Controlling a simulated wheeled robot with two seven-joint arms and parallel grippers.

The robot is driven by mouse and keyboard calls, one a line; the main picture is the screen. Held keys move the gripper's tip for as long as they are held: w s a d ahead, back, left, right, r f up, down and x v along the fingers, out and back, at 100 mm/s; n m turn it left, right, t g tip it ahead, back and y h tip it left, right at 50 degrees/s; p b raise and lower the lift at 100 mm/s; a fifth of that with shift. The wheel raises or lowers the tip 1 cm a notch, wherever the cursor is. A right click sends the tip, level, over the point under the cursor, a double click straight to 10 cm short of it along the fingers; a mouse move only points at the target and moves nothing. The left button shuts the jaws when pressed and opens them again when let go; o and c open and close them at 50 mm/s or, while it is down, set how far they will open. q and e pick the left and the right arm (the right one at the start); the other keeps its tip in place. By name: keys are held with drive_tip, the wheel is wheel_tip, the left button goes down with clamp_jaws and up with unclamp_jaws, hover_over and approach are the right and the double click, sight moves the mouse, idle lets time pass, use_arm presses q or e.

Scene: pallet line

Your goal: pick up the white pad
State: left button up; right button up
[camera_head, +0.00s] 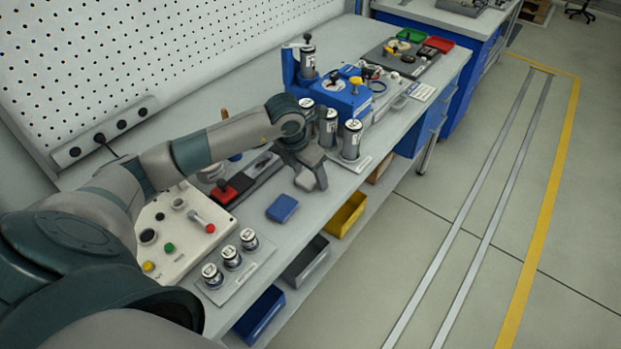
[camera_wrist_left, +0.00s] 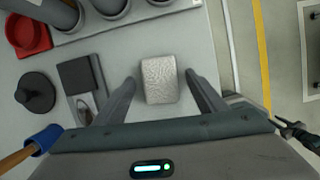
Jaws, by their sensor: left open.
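The white pad (camera_wrist_left: 159,79) is a small, pale, textured block on the grey bench top. It lies between the two spread fingers of my left gripper (camera_wrist_left: 160,86) in the left wrist view, with a gap on each side. In the head view the pad (camera_head: 307,181) shows partly, under my left gripper (camera_head: 304,172), whose fingers hide some of it. My left gripper is open, points down and holds nothing. My right gripper is in neither view.
A rack of grey cylinders (camera_head: 351,139) stands close behind the gripper. A blue block (camera_head: 282,208) lies on the bench nearer me. A control box (camera_head: 172,238) and a plate with three small cylinders (camera_head: 240,270) are nearer still. The bench's front edge is close by, right of the pad.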

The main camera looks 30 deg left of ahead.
sight(312, 179)
use_arm(q)
drive_tip(key=c, duration=1.1)
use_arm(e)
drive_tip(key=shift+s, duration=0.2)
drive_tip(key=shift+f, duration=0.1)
